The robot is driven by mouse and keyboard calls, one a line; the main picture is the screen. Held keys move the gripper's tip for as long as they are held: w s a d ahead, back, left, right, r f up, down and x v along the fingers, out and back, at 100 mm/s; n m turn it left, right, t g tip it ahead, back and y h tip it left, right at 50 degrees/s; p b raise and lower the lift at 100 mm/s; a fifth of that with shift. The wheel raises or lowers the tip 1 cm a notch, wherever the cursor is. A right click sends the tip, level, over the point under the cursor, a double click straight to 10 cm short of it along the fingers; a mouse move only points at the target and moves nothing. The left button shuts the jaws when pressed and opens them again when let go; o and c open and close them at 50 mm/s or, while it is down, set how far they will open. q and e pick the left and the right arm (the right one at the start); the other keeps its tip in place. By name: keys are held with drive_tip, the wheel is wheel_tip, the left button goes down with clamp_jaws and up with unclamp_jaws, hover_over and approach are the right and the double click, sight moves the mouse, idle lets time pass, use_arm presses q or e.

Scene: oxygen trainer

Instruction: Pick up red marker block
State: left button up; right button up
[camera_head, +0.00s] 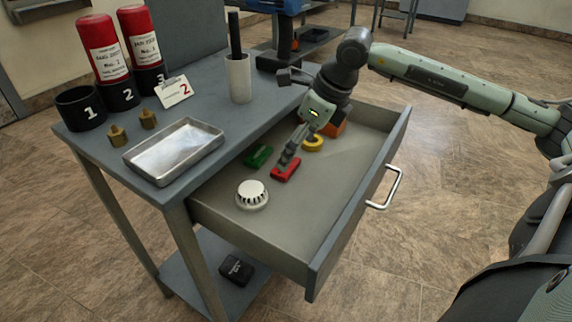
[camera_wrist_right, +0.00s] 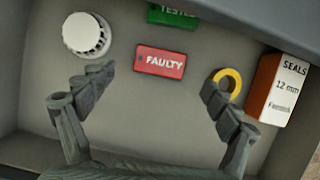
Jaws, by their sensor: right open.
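The red marker block (camera_head: 286,168) lies flat in the open drawer (camera_head: 310,215). In the right wrist view the red block (camera_wrist_right: 160,61) reads "FAULTY" and lies ahead of and between my fingers. My right gripper (camera_head: 290,158) reaches down into the drawer over the block. In the wrist view my right gripper (camera_wrist_right: 158,92) has its fingers wide apart, with nothing between them. My left gripper is not in view.
The drawer also holds a green block (camera_head: 258,156), a white round detector (camera_head: 252,195), a yellow ring (camera_head: 313,143) and an orange seals box (camera_wrist_right: 279,88). The ring is close to one finger. A metal tray (camera_head: 174,151) and cylinders stand on the table.

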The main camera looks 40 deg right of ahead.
sight(291, 166)
drive_tip(key=x, duration=0.3)
drive_tip(key=shift+f, duration=0.4)
drive_tip(key=shift+w+a+f, duration=0.1)
drive_tip(key=shift+w+f, duration=0.05)
drive_tip(key=shift+f, duration=0.05)
drive_tip(key=c, duration=0.3)
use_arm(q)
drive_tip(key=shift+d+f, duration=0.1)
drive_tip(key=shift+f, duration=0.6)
use_arm(e)
drive_tip(key=c, duration=0.7)
